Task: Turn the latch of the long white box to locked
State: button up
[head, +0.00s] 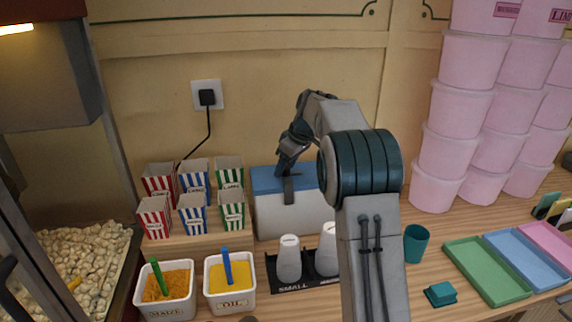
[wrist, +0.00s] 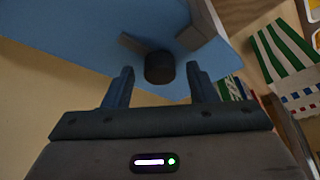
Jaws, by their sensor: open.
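The long white box (head: 290,220) with a blue lid stands against the back of the counter in the head view, partly hidden by my arm. A dark strap-like piece (head: 289,190) runs down from the lid over its front. In the wrist view the blue lid (wrist: 85,35) fills the upper part, and a short dark knob (wrist: 159,67) stands near a grey bar (wrist: 134,43). My gripper (head: 285,163) is over the lid, open; its fingers (wrist: 161,72) lie on either side of the knob in the wrist view, with gaps. I cannot tell the latch's position.
Striped popcorn cartons (head: 193,178) stand close to the box's left. Yellow-filled tubs (head: 230,304) are at front left. Pink tubs (head: 455,130) are stacked at right, by a teal cup (head: 416,246).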

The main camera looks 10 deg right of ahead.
jog(key=c, duration=1)
jog(key=m+t+h+b, duration=0.1)
jog(key=m, duration=0.2)
jog(key=shift+a+m, duration=0.15)
jog(key=shift+m, duration=0.25)
jog(key=m+h, duration=0.1)
jog(key=m, duration=0.1)
jog(key=m+h, duration=0.1)
jog(key=m, duration=0.1)
jog(key=shift+s+a+r+m, duration=0.1)
jog(key=shift+a+m, duration=0.05)
jog(key=shift+m, duration=0.15)
jog(key=m+h, duration=0.1)
jog(key=m, duration=0.1)
jog(key=m+h+p, duration=0.1)
jog(key=m, duration=0.2)
jog(key=shift+a, duration=0.1)
jog(key=shift+m+g+h+p, duration=0.4)
jog(key=shift+m+h+p, duration=0.35)
jog(key=shift+m, duration=1.55)
